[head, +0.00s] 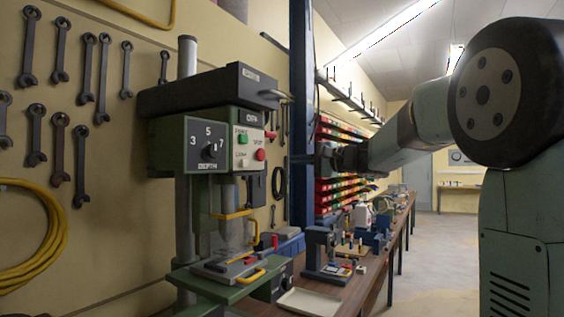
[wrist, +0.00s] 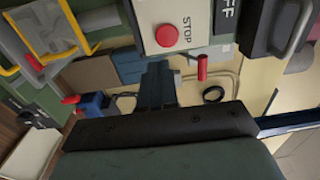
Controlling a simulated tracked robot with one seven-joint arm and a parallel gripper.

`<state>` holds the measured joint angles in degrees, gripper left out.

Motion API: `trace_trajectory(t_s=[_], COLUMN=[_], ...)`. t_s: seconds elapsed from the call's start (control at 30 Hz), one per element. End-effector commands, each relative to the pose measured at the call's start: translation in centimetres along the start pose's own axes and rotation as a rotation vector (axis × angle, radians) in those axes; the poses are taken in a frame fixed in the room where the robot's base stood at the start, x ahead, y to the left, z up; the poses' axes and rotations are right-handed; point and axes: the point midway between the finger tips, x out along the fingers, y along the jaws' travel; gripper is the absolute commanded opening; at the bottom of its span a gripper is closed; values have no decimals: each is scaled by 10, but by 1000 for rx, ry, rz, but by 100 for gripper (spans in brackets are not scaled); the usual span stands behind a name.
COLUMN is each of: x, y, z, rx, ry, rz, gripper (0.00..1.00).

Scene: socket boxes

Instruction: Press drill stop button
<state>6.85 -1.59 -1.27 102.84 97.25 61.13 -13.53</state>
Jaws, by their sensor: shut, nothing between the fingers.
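The green drill press (head: 170,150) stands at the left in the head view. Its light control panel (head: 247,145) carries a round red stop button (head: 260,154), with green buttons on its left. In the wrist view the red stop button (wrist: 173,35), marked STOP, is at the top middle. My gripper (head: 322,160) is to the right of the panel in the head view, apart from it. In the wrist view my gripper (wrist: 156,75) is shut and empty, its tips a little below the stop button in the picture. The exact gap to the button cannot be told.
A red-tipped lever (wrist: 202,67) sticks out near my fingers. A yellow-handled clear guard (head: 232,215) and a vise (head: 232,268) are below the panel. A workbench (head: 345,285) holds small machines.

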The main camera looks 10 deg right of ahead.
Motion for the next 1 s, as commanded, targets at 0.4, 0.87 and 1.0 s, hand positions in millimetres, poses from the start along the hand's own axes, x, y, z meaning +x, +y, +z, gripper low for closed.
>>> trace_trajectory(t_s=[0.4, 0.87, 1.0], x=[-36, -36, -40], y=[0, 0, 10], z=[0, 1, 18], rx=[1, 0, -20], ry=[-1, -2, -15], rz=[0, 2, 56], gripper=[0, 0, 0])
